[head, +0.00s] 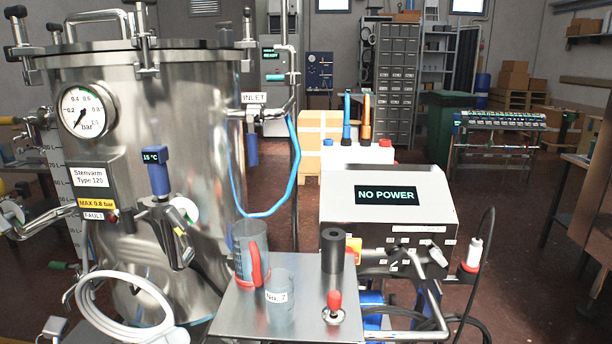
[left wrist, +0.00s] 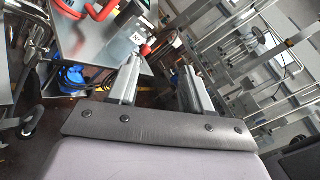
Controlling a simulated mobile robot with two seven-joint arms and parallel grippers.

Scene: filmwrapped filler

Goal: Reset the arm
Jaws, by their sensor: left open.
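My left gripper (left wrist: 163,65) shows in the left wrist view, with its two grey fingers apart and nothing between them. Beyond the fingers in that view is a metal side table with a clear cup labelled No. 7 (left wrist: 135,37) and a red handle (left wrist: 100,13). In the head view I cannot clearly pick out my left gripper among the metal fittings. My right gripper is in neither view.
A large steel tank (head: 205,150) with a pressure gauge (head: 87,110) fills the left. The side table (head: 230,325) holds a red-handled jug (head: 248,252), the cup (head: 280,297), a black cylinder (head: 333,250) and a red-knobbed lever (head: 334,302). A "NO POWER" box (head: 388,212) stands behind.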

